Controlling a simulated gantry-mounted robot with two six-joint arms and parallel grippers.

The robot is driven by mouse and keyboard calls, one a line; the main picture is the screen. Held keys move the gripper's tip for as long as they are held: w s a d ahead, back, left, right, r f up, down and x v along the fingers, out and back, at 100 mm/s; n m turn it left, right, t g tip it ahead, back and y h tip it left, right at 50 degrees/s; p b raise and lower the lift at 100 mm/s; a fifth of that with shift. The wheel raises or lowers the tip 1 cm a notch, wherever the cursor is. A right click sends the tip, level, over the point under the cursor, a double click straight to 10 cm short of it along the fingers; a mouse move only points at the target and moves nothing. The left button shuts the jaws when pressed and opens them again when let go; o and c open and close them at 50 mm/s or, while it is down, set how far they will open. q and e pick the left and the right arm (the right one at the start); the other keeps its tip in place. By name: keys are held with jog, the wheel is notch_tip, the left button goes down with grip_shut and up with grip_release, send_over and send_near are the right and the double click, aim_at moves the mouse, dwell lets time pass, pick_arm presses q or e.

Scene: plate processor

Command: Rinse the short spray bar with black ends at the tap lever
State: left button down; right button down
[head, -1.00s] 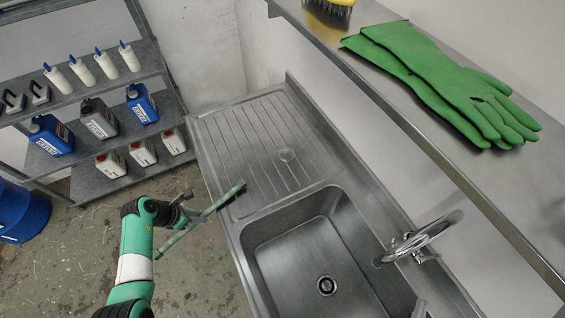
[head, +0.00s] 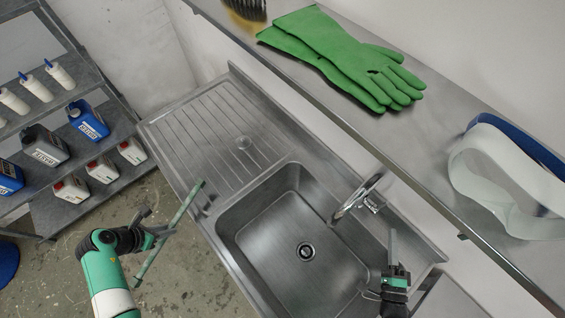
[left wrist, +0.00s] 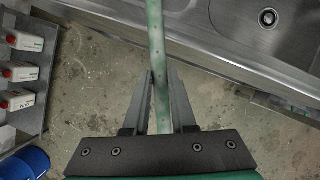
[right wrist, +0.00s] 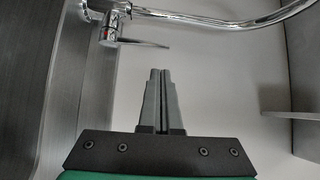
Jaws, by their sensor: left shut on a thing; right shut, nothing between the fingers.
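My left gripper (head: 165,232) is shut on a thin green spray bar (head: 183,207), held tilted in front of the sink unit's left part. The bar also shows between the fingers in the left wrist view (left wrist: 156,55). Black ends cannot be made out clearly. The chrome tap (head: 357,197) stands behind the basin. Its lever (right wrist: 146,42) shows in the right wrist view, pointing right from the tap body. My right gripper (head: 392,240) is shut and empty over the basin's right side. Its fingertips (right wrist: 159,72) point toward the lever, with no clear contact.
The steel basin (head: 262,228) is empty with a drain (head: 305,251). The ribbed drainboard (head: 185,130) is clear. A wall shelf (head: 330,98) with green gloves (head: 345,60) overhangs the back. A rack of bottles (head: 45,217) stands at the left.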

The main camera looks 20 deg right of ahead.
aim_at(379, 206)
pick_arm(q)
jog(key=shift+w, duration=0.1)
pick_arm(e)
jog(key=x, duration=0.8)
jog(key=shift+w, duration=0.45)
jog(key=shift+d, duration=0.1)
